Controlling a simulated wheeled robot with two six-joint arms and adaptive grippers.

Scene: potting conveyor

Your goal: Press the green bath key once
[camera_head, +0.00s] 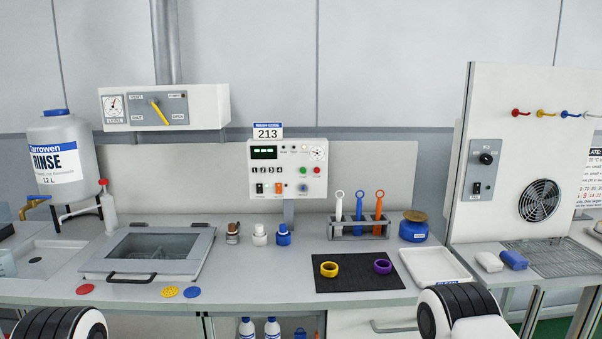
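The control panel (287,182) stands upright on a post at the back of the bench, under a sign reading 213. A round green key (303,170) sits on its right half, beside a round red key (317,170). Small numbered keys, a black switch, an orange switch and a blue knob are also on the panel. A small dark display at its upper left shows faint green marks. Neither gripper shows; only parts of my two arms appear at the bottom edge, well away from the panel.
Three small bottles (259,235) stand in front of the panel to the left. A tool rack (358,230) and a blue jar (413,228) are to the right. A closed glass-lidded bath (152,251) lies left. A dark mat (345,284) holds two rings.

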